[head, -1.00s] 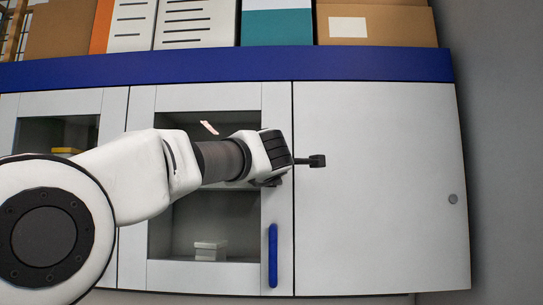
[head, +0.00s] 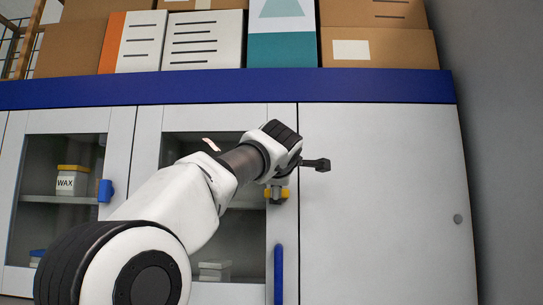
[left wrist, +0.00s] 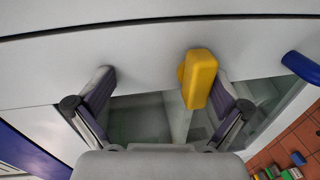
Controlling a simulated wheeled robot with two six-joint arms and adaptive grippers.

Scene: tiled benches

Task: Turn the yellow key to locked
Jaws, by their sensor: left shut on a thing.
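The yellow key (head: 285,194) sits on the white frame of the middle glass door, above its blue handle (head: 279,272). In the left wrist view the yellow key (left wrist: 201,79) stands between my left fingers, close to the right-hand one. The lock behind the key is hidden. My right gripper is not in view.
A plain white door (head: 385,200) with a small round knob (head: 458,219) is on the right. A second glass door with a blue handle (head: 105,190) is on the left; a WAX container (head: 72,181) stands behind it. Boxes (head: 380,48) stand on the blue-edged top.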

